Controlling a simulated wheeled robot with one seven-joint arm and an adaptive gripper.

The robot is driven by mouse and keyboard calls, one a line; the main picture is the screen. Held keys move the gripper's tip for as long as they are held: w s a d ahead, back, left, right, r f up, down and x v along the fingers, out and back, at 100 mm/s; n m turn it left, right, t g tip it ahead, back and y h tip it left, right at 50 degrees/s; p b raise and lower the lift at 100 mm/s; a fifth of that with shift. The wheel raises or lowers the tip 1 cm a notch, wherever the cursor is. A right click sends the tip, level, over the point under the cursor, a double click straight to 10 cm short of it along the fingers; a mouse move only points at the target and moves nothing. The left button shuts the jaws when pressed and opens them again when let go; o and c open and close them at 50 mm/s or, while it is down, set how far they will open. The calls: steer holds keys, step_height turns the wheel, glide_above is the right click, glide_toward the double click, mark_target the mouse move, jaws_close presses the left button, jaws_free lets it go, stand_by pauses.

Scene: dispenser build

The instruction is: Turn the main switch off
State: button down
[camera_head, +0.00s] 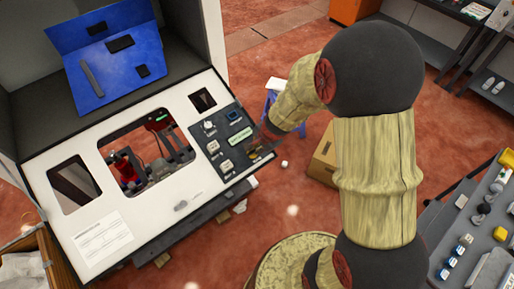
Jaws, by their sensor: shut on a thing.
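The dispenser's dark control panel (224,140) is set in the right part of the white sloping front. It carries several pale switches or knobs (226,165), a small blue-lit display (234,116) and a green label (241,136).
The dispenser's white front (170,190) has openings and a printed sheet (103,237). A blue board (115,60) leans behind it. A cardboard box (322,160) and small pieces lie on the red floor. A grey table with parts (455,225) stands at right.

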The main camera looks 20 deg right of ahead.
stand_by(0.4)
steer(key=n+b, duration=0.2)
steer(key=n, duration=0.1)
steer(key=n+b, duration=0.1)
steer(key=b, duration=0.1)
steer(key=shift+w+a+f+n, duration=0.1)
steer(key=shift+w+a+n, duration=0.05)
steer(key=shift+w+n, duration=0.15)
steer(key=n+b, duration=0.4)
steer(key=b, duration=0.1)
steer(key=shift+a+n, duration=0.2)
steer(key=shift+n, duration=0.1)
steer(key=n+b, duration=0.4)
steer(key=b, duration=0.1)
steer(key=shift+w+a, duration=0.1)
steer(key=shift+a, duration=0.1)
steer(key=n+b, duration=0.2)
steer(key=n, duration=0.1)
steer(key=n+b, duration=0.1)
steer(key=b, duration=0.1)
steer(key=shift+a+r+n, duration=0.25)
steer(key=shift+n, duration=0.15)
steer(key=c, duration=1.9)
jaws_free()
steer(key=shift+r, duration=0.1)
